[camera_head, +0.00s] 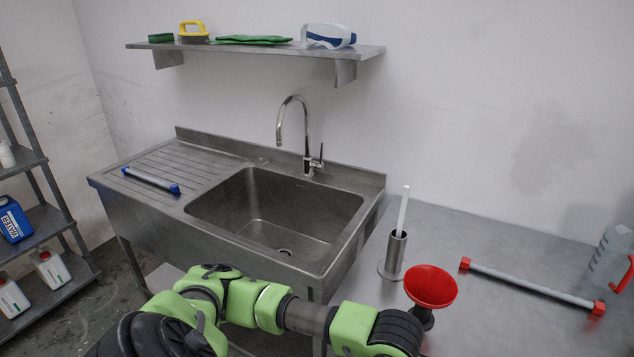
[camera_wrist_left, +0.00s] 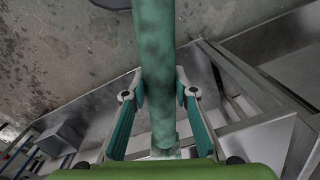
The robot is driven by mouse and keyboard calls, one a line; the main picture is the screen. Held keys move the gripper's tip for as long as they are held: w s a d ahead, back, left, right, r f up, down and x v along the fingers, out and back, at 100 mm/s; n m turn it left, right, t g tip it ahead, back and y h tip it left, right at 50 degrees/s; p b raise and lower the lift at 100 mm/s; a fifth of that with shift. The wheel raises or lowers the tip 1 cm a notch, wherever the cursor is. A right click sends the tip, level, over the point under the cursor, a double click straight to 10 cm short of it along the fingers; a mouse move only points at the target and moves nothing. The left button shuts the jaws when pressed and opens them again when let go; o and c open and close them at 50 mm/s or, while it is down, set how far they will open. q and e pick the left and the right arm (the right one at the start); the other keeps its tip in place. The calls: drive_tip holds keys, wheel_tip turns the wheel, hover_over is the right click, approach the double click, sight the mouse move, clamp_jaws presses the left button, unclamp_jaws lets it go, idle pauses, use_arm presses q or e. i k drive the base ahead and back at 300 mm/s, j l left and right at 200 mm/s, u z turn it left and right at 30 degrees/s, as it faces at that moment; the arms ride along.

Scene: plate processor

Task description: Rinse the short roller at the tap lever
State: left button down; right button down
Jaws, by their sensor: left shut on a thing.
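The roller's upper part runs out of the picture. In the head view my left arm crosses the bottom, in front of the sink; its gripper and the held roller are hidden there. The chrome tap (camera_head: 291,104) arches over the sink (camera_head: 262,232), with its tap lever (camera_head: 320,163) on the right of its base. My left gripper is apart from the lever. My right gripper is not in view.
A blue-ended roller (camera_head: 151,180) lies on the drainboard. A red-ended roller (camera_head: 530,286) and a jug (camera_head: 609,255) are farther right. The basin is empty.

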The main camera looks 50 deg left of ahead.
sight(320, 165)
drive_tip(key=k+j, duration=0.1)
drive_tip(key=j, duration=0.5)
drive_tip(key=k+j+u, duration=0.1)
drive_tip(key=j, duration=0.55)
drive_tip(key=k+j+u, duration=0.1)
drive_tip(key=j, duration=1.3)
drive_tip(key=u, duration=0.05)
